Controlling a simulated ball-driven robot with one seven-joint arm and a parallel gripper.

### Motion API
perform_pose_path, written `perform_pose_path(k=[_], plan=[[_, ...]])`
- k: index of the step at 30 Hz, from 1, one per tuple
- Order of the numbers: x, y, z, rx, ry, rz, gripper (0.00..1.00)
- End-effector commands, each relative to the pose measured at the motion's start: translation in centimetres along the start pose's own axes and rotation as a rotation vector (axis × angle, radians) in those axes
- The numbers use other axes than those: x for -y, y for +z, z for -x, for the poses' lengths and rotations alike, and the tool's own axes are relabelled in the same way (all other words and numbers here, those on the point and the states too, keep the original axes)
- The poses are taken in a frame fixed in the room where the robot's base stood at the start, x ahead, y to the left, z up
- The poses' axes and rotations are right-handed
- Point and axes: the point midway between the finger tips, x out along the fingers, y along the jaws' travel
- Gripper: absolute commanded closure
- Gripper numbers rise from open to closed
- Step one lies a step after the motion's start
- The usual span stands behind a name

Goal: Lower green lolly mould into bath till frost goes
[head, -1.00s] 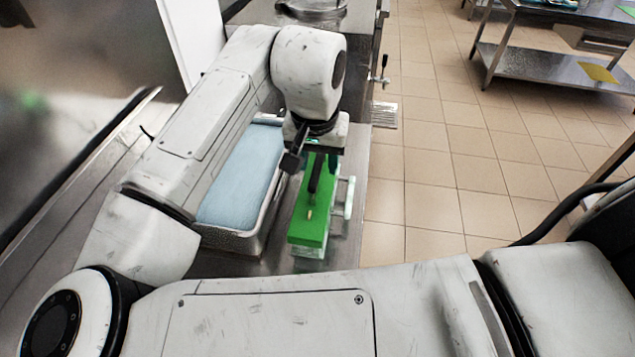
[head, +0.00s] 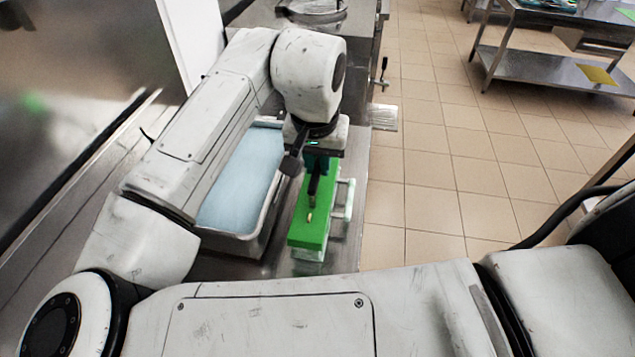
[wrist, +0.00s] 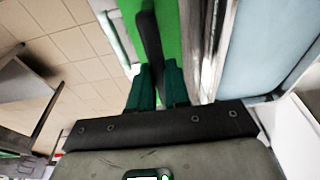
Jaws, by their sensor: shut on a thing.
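The green lolly mould (head: 312,226) is a long block beside the right wall of the bath, over the steel counter. A light stick shows on its top. The bath (head: 240,180) is a steel tray filled with pale blue liquid. My gripper (head: 316,176) is shut on the dark handle on top of the mould. In the wrist view my gripper (wrist: 158,82) has its green fingers on either side of the dark handle, with the green mould (wrist: 172,32) beyond. The arm hides part of the bath. Whether the mould touches the counter I cannot tell.
A pale frame (head: 347,198) stands along the mould's right side. The counter's right edge lies just beyond it, then the tiled floor (head: 430,200). A steel table (head: 545,60) stands at the far right. A white panel (head: 195,45) rises behind the bath.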

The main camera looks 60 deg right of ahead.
Motion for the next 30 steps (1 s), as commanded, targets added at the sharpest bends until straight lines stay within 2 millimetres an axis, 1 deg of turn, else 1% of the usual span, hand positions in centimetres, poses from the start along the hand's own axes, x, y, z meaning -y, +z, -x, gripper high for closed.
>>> perform_pose_path(k=[30], plan=[[0.0, -1.5, 7.3, -0.002, 0.000, 0.000, 1.00]])
